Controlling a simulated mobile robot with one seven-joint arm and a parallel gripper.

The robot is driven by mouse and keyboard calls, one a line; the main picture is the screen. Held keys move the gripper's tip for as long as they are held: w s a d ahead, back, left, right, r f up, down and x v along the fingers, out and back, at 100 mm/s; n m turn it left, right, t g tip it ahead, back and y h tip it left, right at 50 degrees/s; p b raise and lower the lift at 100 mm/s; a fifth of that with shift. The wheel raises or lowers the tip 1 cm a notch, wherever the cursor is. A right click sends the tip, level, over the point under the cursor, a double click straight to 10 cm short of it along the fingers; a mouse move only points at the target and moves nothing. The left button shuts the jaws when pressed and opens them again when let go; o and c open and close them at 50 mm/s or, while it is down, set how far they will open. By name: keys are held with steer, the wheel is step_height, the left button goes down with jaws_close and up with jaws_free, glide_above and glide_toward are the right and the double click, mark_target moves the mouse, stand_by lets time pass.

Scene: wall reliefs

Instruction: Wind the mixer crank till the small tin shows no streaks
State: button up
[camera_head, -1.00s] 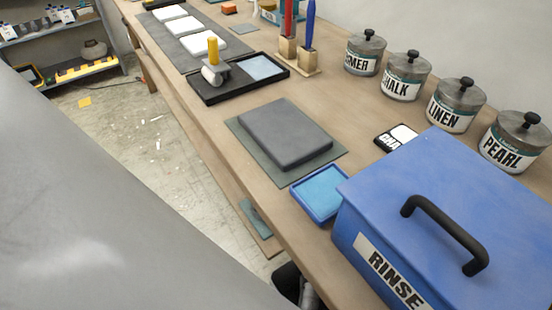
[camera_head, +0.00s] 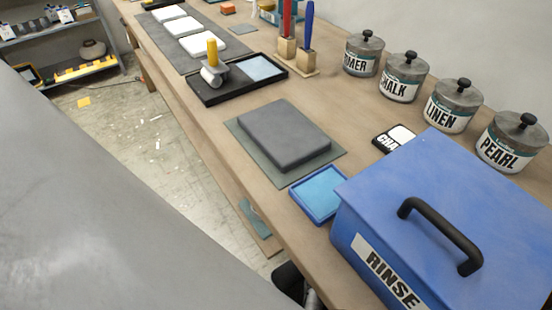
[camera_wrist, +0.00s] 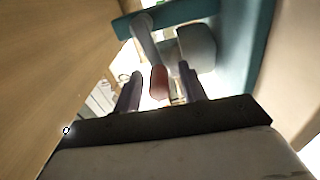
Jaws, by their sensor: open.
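In the wrist view, my gripper (camera_wrist: 160,88) is open, with its two dark fingers apart. A reddish handle end (camera_wrist: 158,82) shows between the fingertips, on a pale grey crank arm (camera_wrist: 145,42) that runs up to a teal frame (camera_wrist: 228,50). I cannot tell whether either finger touches the handle. A grey rounded body (camera_wrist: 195,48) sits beside the crank, against the teal frame; I cannot tell whether it is the small tin. No streaks can be made out. The head view does not show the crank or my fingers.
In the head view, a long wooden bench (camera_head: 200,115) carries a blue RINSE box (camera_head: 430,180), a blue tray (camera_head: 320,192), a grey slab (camera_head: 275,135) and a black tray with a roller (camera_head: 212,75). Several lidded tins (camera_head: 450,108) line the wall. The floor (camera_head: 130,150) left of the bench is mostly clear.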

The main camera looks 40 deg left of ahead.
steer(key=p+v, duration=0.2)
steer(key=v, duration=0.9)
steer(key=shift+d, duration=0.2)
